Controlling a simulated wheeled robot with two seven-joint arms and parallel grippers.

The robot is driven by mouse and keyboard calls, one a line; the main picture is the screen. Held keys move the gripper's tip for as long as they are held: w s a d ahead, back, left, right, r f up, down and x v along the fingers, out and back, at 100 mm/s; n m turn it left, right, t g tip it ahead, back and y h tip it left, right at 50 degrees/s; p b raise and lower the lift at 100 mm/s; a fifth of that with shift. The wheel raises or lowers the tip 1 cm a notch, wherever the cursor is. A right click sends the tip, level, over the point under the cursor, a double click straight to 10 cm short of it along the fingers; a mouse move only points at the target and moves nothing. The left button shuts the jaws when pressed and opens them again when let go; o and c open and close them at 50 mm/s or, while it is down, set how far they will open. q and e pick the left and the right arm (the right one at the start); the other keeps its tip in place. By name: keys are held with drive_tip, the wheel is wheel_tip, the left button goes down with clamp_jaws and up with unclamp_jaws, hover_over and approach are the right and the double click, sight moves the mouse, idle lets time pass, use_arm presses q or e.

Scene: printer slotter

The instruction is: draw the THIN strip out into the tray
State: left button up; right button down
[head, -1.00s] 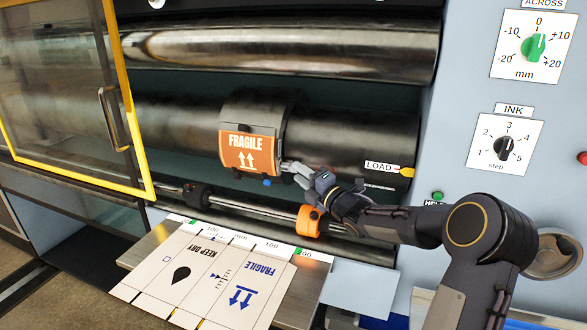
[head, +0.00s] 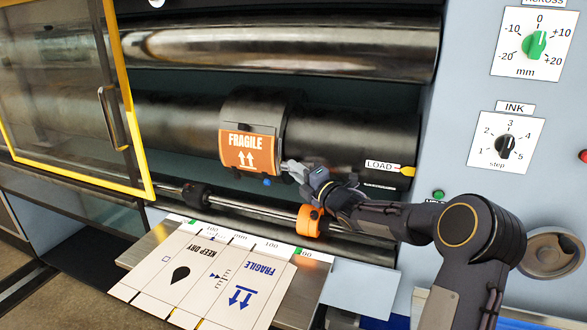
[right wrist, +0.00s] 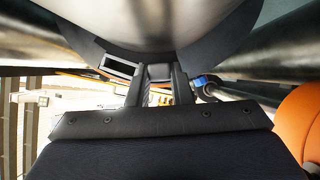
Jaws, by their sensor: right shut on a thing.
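My right gripper (head: 287,168) is at the lower right edge of the orange FRAGILE plate (head: 250,153), which is on the dark lower roller. In the right wrist view its two fingers (right wrist: 158,72) are close together under the roller, on a small dark piece that I take for the thin strip; the fingers and roller hide most of it. A dark slotted end (right wrist: 120,67) shows just left of the fingers. I cannot pick out the tray with certainty. My left gripper is not in view.
A shaft with a black collar (head: 196,195) and an orange collar (head: 309,221) runs below the roller. A printed board (head: 213,270) lies in front. The yellow-framed guard (head: 148,192) stands at left, the dial panel (head: 465,110) at right.

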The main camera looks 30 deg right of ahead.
drive_tip(key=shift+s+d, duration=0.1)
drive_tip(key=s+d+b, duration=0.1)
drive_tip(key=s+d, duration=0.3)
drive_tip(key=s, duration=0.1)
idle(1.1)
drive_tip(key=shift+d, duration=0.1)
